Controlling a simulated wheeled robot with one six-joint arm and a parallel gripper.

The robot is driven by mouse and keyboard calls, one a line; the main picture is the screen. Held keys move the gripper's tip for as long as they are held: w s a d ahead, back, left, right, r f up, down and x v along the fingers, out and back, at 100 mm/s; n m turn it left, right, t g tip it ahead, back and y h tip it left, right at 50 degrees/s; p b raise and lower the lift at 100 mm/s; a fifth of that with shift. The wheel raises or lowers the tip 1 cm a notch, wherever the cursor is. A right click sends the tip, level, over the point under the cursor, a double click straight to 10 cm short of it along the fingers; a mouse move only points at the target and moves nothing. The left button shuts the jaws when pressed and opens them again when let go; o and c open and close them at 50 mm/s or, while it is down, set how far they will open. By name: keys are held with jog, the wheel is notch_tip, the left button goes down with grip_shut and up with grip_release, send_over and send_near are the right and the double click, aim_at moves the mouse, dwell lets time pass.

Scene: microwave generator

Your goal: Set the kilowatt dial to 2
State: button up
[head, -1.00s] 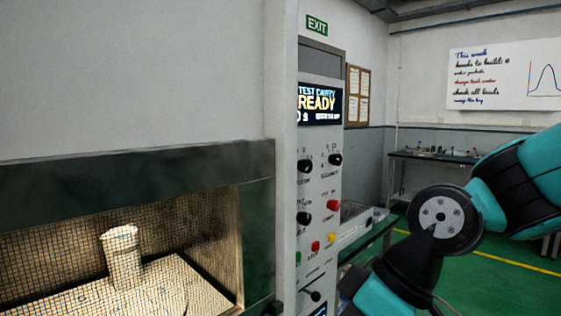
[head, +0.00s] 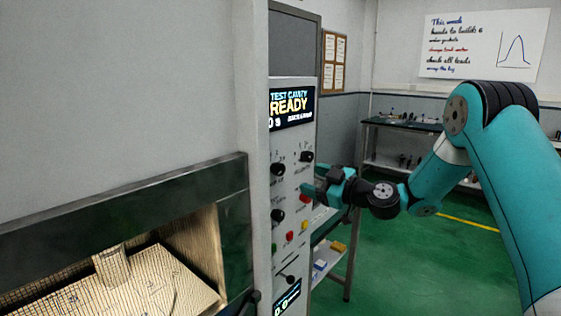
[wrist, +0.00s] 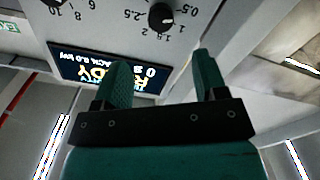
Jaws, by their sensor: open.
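The control panel (head: 291,240) carries several black knobs. In the wrist view a black dial (wrist: 162,15) with marks including 0.5, 2 and 2.5 lies beyond my fingertips; a pale mark shows on its lower side, but its exact setting is unclear. In the head view an upper left knob (head: 278,170), an upper right knob (head: 307,157) and a lower knob (head: 278,215) show; their labels are too small to read. My gripper (head: 312,191) is beside the panel's right part. In the wrist view my gripper (wrist: 160,78) is open and empty, its fingers apart from the dial.
A lit display (head: 291,107) reads READY above the knobs. A red button (head: 305,199) sits close to my gripper. A bench (head: 400,125) stands behind; green floor is clear at right.

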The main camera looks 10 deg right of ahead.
aim_at(282, 170)
jog(key=p+x, duration=0.5)
jog(key=x, duration=0.5)
jog(key=shift+w+a+r, duration=0.1)
jog(key=shift+a+r, duration=0.05)
jog(key=shift+w+a+p, duration=0.3)
jog(key=shift+w+p, duration=0.05)
jog(key=shift+w, duration=0.1)
jog(key=c, duration=0.9)
